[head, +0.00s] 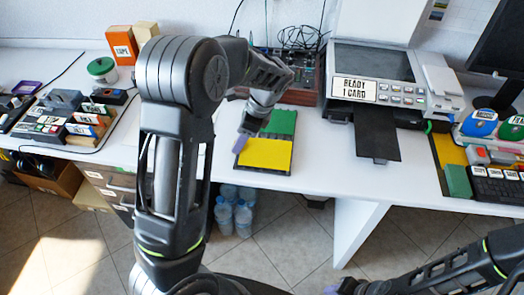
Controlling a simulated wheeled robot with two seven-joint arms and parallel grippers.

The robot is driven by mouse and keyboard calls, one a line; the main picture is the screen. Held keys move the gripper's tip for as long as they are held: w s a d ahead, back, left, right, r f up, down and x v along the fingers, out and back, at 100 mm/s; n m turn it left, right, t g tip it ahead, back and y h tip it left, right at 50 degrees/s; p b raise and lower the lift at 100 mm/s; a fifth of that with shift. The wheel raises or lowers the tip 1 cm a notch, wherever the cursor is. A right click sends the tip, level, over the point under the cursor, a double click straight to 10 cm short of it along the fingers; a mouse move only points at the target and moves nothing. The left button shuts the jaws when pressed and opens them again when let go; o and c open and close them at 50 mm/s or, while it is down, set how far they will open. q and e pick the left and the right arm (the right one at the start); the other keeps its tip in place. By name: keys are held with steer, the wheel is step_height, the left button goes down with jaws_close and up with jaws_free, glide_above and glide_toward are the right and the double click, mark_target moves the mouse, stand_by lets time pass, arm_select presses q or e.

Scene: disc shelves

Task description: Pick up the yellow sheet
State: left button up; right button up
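The yellow sheet (268,154) lies flat near the front edge of the white table, in a dark-edged holder, with a green sheet (281,122) directly behind it. My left gripper (241,143) is at the yellow sheet's left edge, its pale purple fingertip pointing down. I cannot tell whether it touches the sheet, and its finger gap is hidden at this angle. My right gripper (334,289) shows only as a pale purple tip at the bottom edge, low and away from the table; its opening cannot be made out.
A printer (375,75) labelled "READY 1 CARD" stands right of the sheets, its dark tray (377,143) reaching forward. A keyboard (497,184) and coloured items are at the far right. Labelled boxes (65,120) fill the left. Water bottles (243,218) stand below the table.

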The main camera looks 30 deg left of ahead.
arm_select(q)
steer(key=shift+x, duration=1.55)
jaws_close()
